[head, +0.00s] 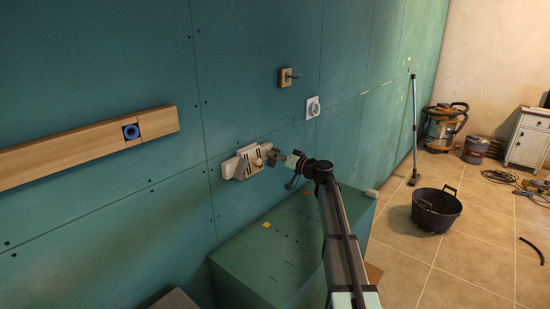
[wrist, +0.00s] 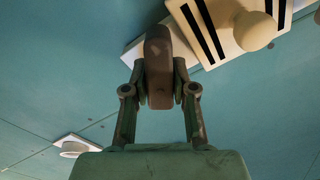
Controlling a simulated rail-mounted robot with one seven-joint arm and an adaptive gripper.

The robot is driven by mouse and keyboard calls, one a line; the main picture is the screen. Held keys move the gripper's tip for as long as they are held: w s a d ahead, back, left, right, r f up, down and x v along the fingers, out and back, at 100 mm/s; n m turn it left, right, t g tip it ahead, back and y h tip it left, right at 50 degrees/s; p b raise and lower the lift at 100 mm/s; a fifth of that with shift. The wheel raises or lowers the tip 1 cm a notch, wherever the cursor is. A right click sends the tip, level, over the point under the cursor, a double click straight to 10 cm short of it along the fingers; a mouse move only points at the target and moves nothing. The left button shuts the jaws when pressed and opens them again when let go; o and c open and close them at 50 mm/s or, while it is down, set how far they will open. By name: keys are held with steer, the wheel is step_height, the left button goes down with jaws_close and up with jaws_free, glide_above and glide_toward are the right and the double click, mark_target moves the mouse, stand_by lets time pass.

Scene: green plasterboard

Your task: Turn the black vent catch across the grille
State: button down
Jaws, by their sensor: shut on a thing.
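The grille is a pale plate with dark slots (head: 236,166), mounted on the green wall; part of it shows at the top of the wrist view (wrist: 210,35). A round cream knob (wrist: 255,30) stands out from it. The vent catch (wrist: 158,68) looks dark brown-black and sits by the plate's lower-left edge in the wrist view. My gripper (wrist: 160,92) is shut on it, one finger on each side. In the head view my gripper (head: 274,157) is at the grille's right part and hides the catch. How the catch joins the plate is hidden.
A white socket (head: 313,107) and a wooden block with a hook (head: 288,77) are on the wall above right. A green box (head: 255,265) stands below the grille. A timber rail (head: 80,150) is at left. A black tub (head: 436,211) stands on the floor.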

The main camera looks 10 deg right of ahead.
steer(key=m+b, duration=0.2)
steer(key=shift+f+m, duration=0.15)
steer(key=shift+m, duration=0.15)
steer(key=m+b, duration=0.1)
steer(key=m, duration=0.1)
steer(key=shift+m+b, duration=0.3)
steer(key=shift+m, duration=0.1)
steer(key=m, duration=0.6)
steer(key=shift+r, duration=0.2)
steer(key=c, duration=0.9)
jaws_free()
steer(key=shift+c, duration=0.2)
